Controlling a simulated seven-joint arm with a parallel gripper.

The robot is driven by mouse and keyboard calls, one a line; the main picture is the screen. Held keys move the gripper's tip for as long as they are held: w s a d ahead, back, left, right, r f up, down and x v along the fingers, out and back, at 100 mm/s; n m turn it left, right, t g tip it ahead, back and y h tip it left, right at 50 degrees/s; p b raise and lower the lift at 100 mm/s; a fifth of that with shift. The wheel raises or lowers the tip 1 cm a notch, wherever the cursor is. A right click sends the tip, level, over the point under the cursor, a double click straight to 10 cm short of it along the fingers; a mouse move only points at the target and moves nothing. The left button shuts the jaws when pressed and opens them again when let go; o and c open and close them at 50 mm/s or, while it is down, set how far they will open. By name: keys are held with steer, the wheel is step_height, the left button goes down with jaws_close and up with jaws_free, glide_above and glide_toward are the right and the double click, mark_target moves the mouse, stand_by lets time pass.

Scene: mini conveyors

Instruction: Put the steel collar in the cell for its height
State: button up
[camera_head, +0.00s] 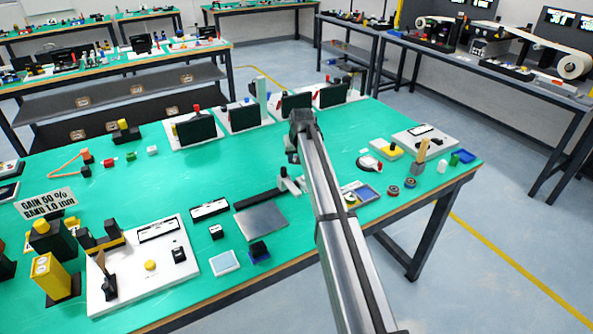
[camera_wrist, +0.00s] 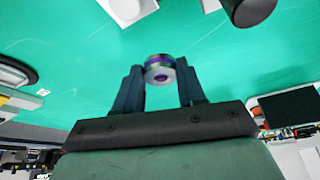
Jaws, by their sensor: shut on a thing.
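In the wrist view my gripper (camera_wrist: 159,80) is shut on the steel collar (camera_wrist: 158,62), a short shiny ring with a purple band and a dark hole. The collar sits between the two fingertips, with green table surface beyond it. In the head view my arm reaches over the middle of the table, and the collar cannot be made out there. I cannot tell which fixture has the height cells. A small tray with a blue panel (camera_head: 366,192) lies just right of my arm, partly hidden by it.
Two dark rings (camera_head: 392,190) lie right of the tray. A grey metal plate (camera_head: 261,220) and a dark bar lie left of my arm. Dark upright panels (camera_head: 196,130) line the back edge. A white board (camera_head: 140,285) with fittings is at front left. Green table between is partly clear.

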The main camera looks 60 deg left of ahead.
mark_target(296, 174)
steer(key=shift+f, duration=2.8)
steer(key=shift+f, duration=0.15)
steer(key=o, duration=1.2)
steer(key=shift+c, duration=0.2)
steer(key=v, duration=1.1)
steer(key=shift+o, duration=0.5)
steer(key=shift+d+r, duration=0.25)
steer(key=shift+r, duration=0.35)
